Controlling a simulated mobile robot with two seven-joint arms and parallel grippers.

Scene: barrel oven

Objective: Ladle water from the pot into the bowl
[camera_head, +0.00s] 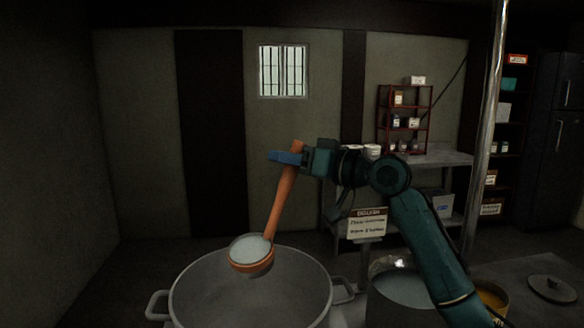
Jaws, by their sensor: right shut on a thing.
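My right gripper (290,158) is shut on the upper part of the handle of an orange-brown ladle (282,203). The ladle hangs tilted, its cup at the lower left. The cup holds pale liquid and is over the far part of a large grey vessel with side handles (188,281). I see the inside wall of this vessel, but its bottom is cut off by the frame. A second metal vessel with pale liquid (402,289) stands to the right, partly hidden by my right arm. I cannot tell for certain which is the pot and which the bowl. My left gripper is out of view.
A round lid (552,289) lies on the surface at the lower right. An orange-yellow container (493,299) shows behind my arm. A sign (367,223) stands behind the vessels. A metal pole (487,120) rises at the right, near a shelf table (445,158).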

